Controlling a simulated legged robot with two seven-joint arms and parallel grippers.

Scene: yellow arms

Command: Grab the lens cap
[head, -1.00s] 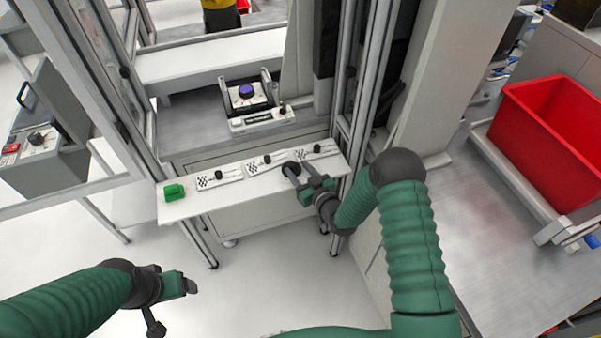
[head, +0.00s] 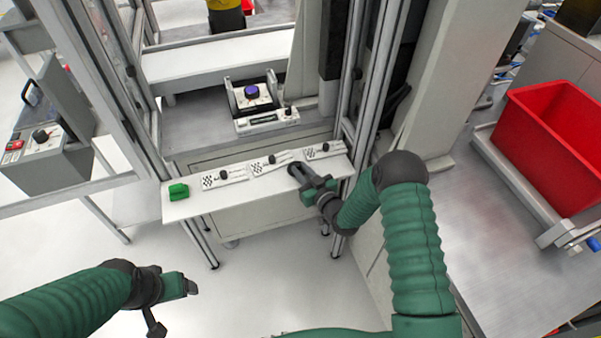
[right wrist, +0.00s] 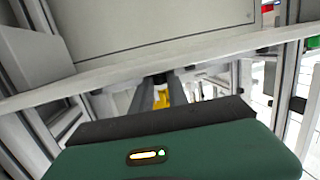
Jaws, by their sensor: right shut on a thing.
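My right gripper (head: 294,169) reaches over the front right part of the narrow white shelf (head: 205,205), in front of the cards. In the right wrist view, its two grey fingers (right wrist: 161,84) are close together, shut on a small dark thing (right wrist: 160,77) at their tips. It looks like the lens cap, but it is mostly hidden by the fingers and small in the head view. A purple-topped round lens (head: 252,92) sits in a black holder behind the shelf. My left gripper (head: 180,286) hangs low at the left, away from the shelf; its finger opening is unclear.
Several checker-marked cards (head: 222,177) with small dark parts lie along the shelf. A green block (head: 178,191) stands at its left end. A metal frame post (head: 362,110) rises right of the shelf. A red bin (head: 555,135) stands far right.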

